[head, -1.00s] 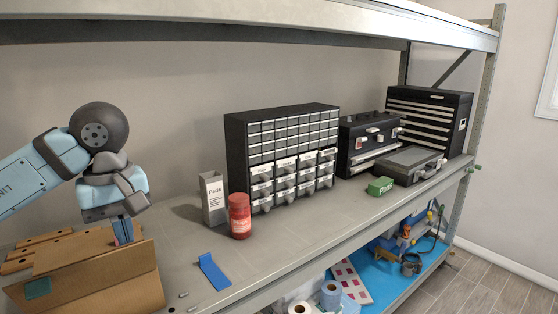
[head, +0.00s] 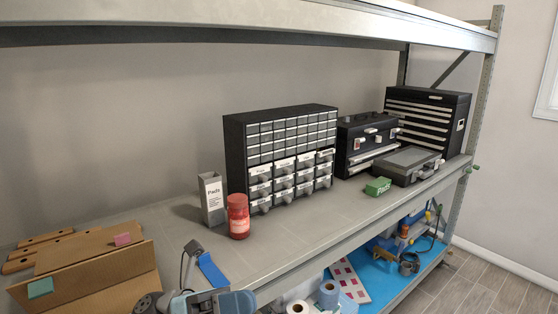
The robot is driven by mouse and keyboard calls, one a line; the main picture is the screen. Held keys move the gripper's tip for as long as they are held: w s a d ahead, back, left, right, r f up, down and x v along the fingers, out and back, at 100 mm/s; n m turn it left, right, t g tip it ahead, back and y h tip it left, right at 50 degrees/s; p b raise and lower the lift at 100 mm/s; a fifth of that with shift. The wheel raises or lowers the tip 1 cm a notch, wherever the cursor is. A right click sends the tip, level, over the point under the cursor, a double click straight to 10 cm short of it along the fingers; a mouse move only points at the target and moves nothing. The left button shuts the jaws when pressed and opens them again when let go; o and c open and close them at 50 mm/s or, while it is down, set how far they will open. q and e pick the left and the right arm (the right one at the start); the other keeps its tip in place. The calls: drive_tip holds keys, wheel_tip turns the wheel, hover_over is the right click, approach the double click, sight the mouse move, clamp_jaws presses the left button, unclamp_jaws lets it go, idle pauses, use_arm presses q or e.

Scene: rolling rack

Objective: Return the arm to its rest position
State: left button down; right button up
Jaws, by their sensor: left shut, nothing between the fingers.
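My left gripper (head: 192,248) is low in the head view, in front of the shelf edge. Its grey fingers point up beside a blue bent piece (head: 211,271), and I cannot tell whether they touch it. The gripper is shut and empty. Blue and grey parts of my left arm show along the bottom edge; the rest of the arm is out of view. My right gripper is not in view.
A red jar (head: 238,216), a Pads box (head: 212,198) and a drawer cabinet (head: 236,150) stand on the shelf (head: 300,233). An upper shelf (head: 250,25) spans above.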

use_arm(q)
drive_tip(key=w+a+f+n+t+y, duration=0.1)
drive_tip(key=a+f+n+t+y, duration=0.4)
drive_tip(key=f+n+t, duration=0.8)
drive_tip(key=w+a+f+n+t+y, duration=0.1)
drive_tip(key=a+f+n+t+y, duration=0.4)
drive_tip(key=n, duration=1.4)
drive_tip(key=s+a+f+n+g+y, duration=0.2)
drive_tip(key=s+f+n+y, duration=0.2)
drive_tip(key=f, duration=0.6)
drive_tip(key=s+a+f+n+g+y+p, duration=0.1)
drive_tip(key=s+f+n+g+y, duration=0.1)
drive_tip(key=s+f+n+y, duration=0.3)
drive_tip(key=s+f+n, duration=0.4)
drive_tip(key=s+f, duration=0.1)
drive_tip(key=s, duration=0.1)
drive_tip(key=shift+a+f, duration=0.25)
drive_tip(key=shift+a, duration=0.15)
